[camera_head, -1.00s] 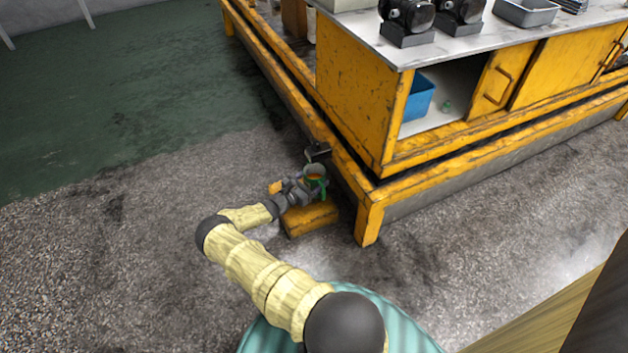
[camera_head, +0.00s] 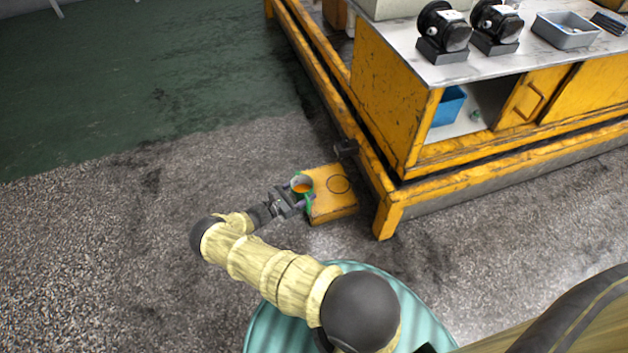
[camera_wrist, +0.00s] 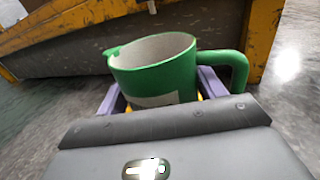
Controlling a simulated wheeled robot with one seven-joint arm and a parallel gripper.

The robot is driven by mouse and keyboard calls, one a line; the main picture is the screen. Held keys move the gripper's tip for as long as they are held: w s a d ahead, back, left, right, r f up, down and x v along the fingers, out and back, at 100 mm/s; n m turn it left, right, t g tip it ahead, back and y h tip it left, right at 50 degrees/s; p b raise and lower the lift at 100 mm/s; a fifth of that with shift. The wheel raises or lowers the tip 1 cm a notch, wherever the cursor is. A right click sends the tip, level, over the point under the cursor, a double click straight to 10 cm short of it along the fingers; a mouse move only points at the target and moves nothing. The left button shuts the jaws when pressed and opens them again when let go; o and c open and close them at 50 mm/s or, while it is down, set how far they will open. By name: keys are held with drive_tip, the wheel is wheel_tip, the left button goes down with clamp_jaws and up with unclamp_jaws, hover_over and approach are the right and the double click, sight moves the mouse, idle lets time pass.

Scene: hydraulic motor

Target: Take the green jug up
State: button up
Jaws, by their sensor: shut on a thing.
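The green jug (camera_wrist: 155,74) fills the middle of the wrist view, with its handle (camera_wrist: 238,68) to the right and a small spout on the left of the rim. In the head view the jug (camera_head: 301,188) shows its pale rim and something orange inside. My gripper (camera_head: 298,197) is shut on the jug; its purple fingers show on both sides of it in the wrist view (camera_wrist: 158,93). The jug is at the left edge of a low yellow block (camera_head: 331,196). I cannot tell exactly how high it is above the floor.
The yellow block has a dark ring drawn on its top. The yellow workbench frame (camera_head: 391,208) stands close to its right. Its cabinet holds a blue bin (camera_head: 447,107). The bench top carries dark motors (camera_head: 444,32) and a grey tray (camera_head: 566,31). The floor at left is clear.

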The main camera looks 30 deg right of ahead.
drive_tip(key=shift+a, duration=0.45)
